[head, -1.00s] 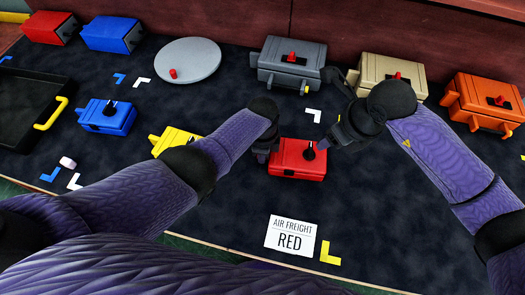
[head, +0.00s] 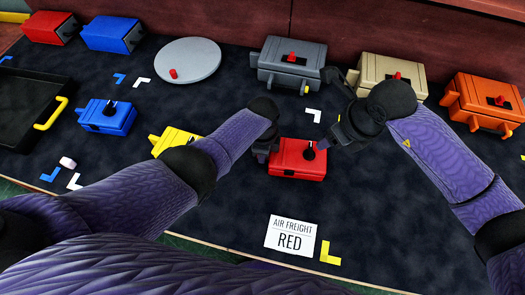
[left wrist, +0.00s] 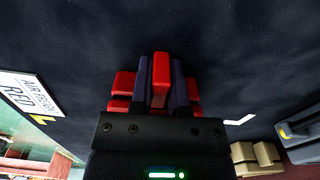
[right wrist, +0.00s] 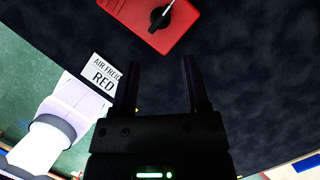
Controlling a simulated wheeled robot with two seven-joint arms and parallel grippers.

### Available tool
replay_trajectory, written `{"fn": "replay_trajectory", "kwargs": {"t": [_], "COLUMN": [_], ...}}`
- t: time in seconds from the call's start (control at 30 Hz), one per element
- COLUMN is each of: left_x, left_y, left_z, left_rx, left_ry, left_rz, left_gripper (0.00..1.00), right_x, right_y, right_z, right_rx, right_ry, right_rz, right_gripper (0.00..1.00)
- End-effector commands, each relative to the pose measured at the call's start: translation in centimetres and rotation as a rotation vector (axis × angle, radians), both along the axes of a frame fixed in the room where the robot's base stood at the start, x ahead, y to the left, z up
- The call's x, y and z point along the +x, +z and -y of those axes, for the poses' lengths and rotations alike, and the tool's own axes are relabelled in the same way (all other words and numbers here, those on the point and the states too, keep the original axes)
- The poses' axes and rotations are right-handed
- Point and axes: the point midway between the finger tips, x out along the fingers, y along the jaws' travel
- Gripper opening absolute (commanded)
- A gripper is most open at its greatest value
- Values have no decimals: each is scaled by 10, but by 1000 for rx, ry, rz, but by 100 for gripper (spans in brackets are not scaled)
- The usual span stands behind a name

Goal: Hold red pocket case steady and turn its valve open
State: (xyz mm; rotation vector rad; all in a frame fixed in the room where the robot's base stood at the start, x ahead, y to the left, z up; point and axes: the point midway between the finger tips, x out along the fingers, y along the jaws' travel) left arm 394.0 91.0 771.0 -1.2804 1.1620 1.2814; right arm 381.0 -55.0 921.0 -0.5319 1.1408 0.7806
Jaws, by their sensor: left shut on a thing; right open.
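The red pocket case (head: 297,159) lies on the dark mat in front of me, with a black round valve (head: 309,153) on its top. A pale pointer mark shows on the valve (right wrist: 160,17) in the right wrist view. My left gripper (head: 266,152) is at the left side of the case. In the left wrist view its fingers (left wrist: 161,85) are shut on a red tab of the case. My right gripper (right wrist: 160,85) is open and empty, apart from the case, to its upper right in the head view.
A card reading "AIR FREIGHT RED" (head: 290,236) lies in front of the case, beside a yellow corner mark (head: 330,253). A yellow case (head: 176,141) and a blue case (head: 107,117) lie to the left. Grey (head: 292,62), beige (head: 392,76) and orange (head: 486,103) cases stand behind.

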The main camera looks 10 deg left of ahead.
Motion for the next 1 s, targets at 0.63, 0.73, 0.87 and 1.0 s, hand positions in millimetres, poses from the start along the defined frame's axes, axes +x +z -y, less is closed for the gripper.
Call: {"fn": "replay_trajectory", "kwargs": {"t": [0.63,0.73,0.87,1.0], "left_x": [0,0,0,0], "left_y": [0,0,0,0], "left_z": [0,0,0,0], "left_rx": [0,0,0,0], "left_ry": [0,0,0,0], "left_rz": [0,0,0,0], "left_gripper": [0,0,0,0], "right_x": [-6,-13,-22,-28], "right_y": [15,21,24,23], "right_z": [-22,-32,-34,-29], "right_rx": [-200,-393,-619,-771], "right_ry": [599,1110,1687,2082], "right_rz": [206,343,440,461], "right_gripper": [50,50,50,50]}}
